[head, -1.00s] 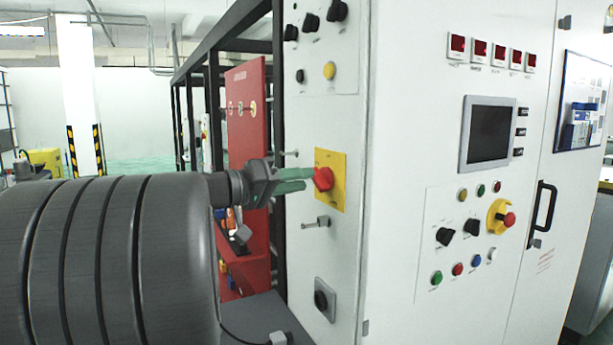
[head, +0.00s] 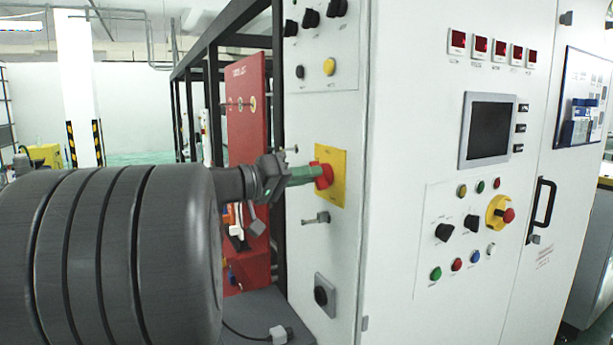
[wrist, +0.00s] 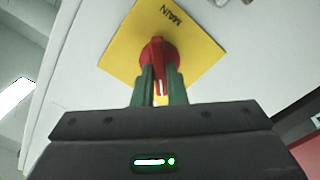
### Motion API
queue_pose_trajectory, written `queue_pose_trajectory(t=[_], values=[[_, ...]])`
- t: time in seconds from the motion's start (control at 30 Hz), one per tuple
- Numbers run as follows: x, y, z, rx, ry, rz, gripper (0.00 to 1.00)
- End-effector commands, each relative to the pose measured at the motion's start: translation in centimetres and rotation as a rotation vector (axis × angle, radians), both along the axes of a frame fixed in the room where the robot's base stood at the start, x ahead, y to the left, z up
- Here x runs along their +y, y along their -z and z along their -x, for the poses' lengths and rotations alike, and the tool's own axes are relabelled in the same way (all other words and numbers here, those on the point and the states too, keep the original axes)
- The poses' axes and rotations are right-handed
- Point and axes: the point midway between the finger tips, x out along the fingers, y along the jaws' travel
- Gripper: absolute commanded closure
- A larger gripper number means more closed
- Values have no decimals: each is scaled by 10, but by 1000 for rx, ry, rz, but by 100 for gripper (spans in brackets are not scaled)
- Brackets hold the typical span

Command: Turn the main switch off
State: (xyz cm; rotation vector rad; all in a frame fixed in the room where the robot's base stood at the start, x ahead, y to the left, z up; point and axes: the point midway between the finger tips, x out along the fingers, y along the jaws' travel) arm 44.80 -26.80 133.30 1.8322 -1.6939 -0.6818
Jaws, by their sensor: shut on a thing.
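The main switch is a red rotary knob (head: 323,175) on a yellow plate (head: 337,190) on the side of the white cabinet. In the wrist view the red knob (wrist: 159,58) sits on the yellow plate (wrist: 205,58), which bears the word MAIN. My gripper (head: 308,176) reaches the knob from the left. In the wrist view its green fingers (wrist: 159,85) stand on either side of the knob's handle and are shut on it. The fingers hide part of the handle. A white mark shows on the handle between them.
A small key-like fitting (head: 316,218) sticks out just below the switch. A grey-framed black knob (head: 325,297) is lower down. A red panel (head: 247,150) stands behind my arm. The cabinet front has a screen (head: 488,131) and a red emergency button (head: 508,215).

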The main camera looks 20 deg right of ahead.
Motion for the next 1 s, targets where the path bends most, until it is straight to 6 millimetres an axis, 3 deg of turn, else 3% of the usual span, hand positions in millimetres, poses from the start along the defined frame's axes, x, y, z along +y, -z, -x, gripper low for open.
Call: queue_pose_trajectory(t=[0.5, 0.87, 0.9, 1.0], values=[[0, 1, -1, 279, -1, 23, 100], [0, 1, -1, 298, -1, 24, 100], [0, 1, -1, 298, -1, 24, 80], [0, 1, -1, 297, -1, 24, 66]])
